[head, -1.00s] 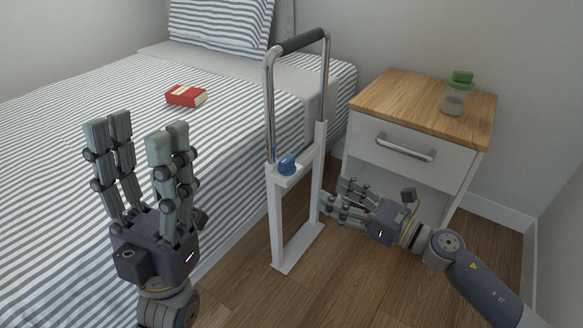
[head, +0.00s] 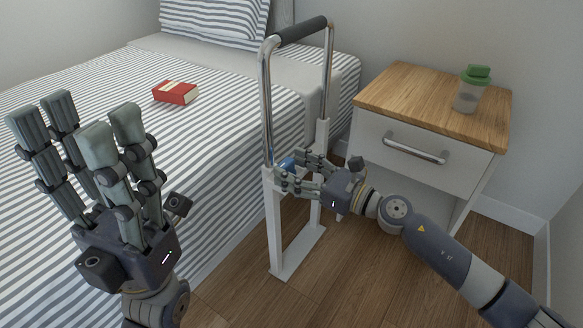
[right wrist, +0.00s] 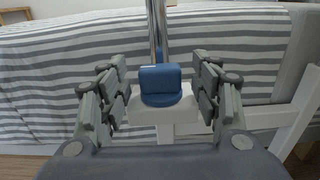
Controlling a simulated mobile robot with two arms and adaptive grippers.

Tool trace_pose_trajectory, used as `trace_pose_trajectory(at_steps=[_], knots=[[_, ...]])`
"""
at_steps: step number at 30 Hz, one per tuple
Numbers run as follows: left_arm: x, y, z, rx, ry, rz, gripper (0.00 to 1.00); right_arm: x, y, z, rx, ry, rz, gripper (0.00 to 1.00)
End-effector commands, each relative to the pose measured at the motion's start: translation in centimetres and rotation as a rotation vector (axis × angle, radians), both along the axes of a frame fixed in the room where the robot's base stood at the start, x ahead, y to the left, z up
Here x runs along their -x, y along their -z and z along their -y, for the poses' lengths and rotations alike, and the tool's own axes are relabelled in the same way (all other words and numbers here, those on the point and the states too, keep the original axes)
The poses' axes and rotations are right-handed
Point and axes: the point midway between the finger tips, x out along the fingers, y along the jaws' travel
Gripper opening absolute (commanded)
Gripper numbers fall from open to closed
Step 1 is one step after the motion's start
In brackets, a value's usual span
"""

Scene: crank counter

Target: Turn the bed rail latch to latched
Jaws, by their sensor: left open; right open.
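The bed rail (head: 271,215) stands beside the bed, with a white lower frame, a chrome hoop and a dark grip on top. Its blue latch knob (head: 288,163) sits on the white crossbar, partly hidden by my right gripper in the head view. My right gripper (head: 284,180) is open at the crossbar. In the right wrist view the blue latch (right wrist: 160,86) lies between the open fingers, with visible gaps on both sides. My left gripper (head: 80,125) is open, empty and raised at the left, over the bed's near side.
A striped bed (head: 100,90) fills the left, with a red book (head: 175,93) on it. A wooden-topped nightstand (head: 420,100) with a green-lidded cup (head: 470,90) stands at the right, behind my right arm. Wood floor is clear in front of the rail.

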Motion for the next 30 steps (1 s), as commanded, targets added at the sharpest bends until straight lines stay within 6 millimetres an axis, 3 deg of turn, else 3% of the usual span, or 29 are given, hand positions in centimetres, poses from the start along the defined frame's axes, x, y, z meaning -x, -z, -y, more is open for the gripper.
trace_pose_trajectory(at_steps=[12,14,18,30], knots=[[0.00,-0.10,0.04,-0.001,0.000,0.004,0.46,-0.60,0.00,-0.85,0.001,0.000,0.000,0.58],[0.01,-0.13,0.03,-0.001,0.000,0.006,0.46,-0.60,0.00,-0.85,0.001,0.000,0.000,0.47],[0.04,-0.19,0.04,-0.001,0.001,0.008,0.46,-0.58,0.00,-0.84,0.001,0.000,0.000,0.15],[0.10,-0.40,-0.16,0.005,0.000,-0.014,0.46,-0.51,-0.27,-0.89,0.000,0.023,-0.001,0.15]])
